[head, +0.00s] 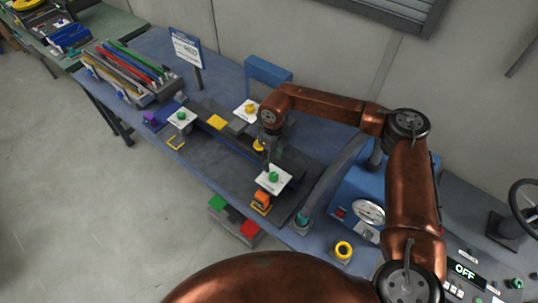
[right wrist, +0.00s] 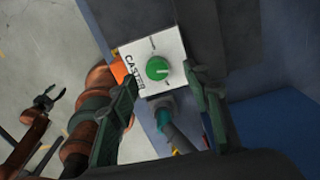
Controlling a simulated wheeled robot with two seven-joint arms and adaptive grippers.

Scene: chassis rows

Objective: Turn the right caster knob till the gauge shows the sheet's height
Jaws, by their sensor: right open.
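The right caster knob (head: 273,177) is green on a white plate at the right end of the dark chassis fixture. In the right wrist view the knob (right wrist: 157,68) shows a pale pointer mark, with "CASTER" printed on its plate (right wrist: 132,72). My right gripper (head: 268,156) is over the knob, its fingers (right wrist: 160,112) open, one to each side and apart from it. A round white gauge (head: 370,212) is on the blue box; its reading is too small to tell. The sheet (head: 187,47) stands on a post; its text is unreadable. My left gripper (right wrist: 52,99) looks open, away from the fixture.
Another green knob (head: 181,115) and a yellow knob (head: 250,107) sit on white plates farther left. A rack of coloured rods (head: 128,70) is at the back left. A yellow ring (head: 343,249) and an "OFF" display (head: 464,271) are at the right. Teal-ended handle (head: 302,219) stands near the knob.

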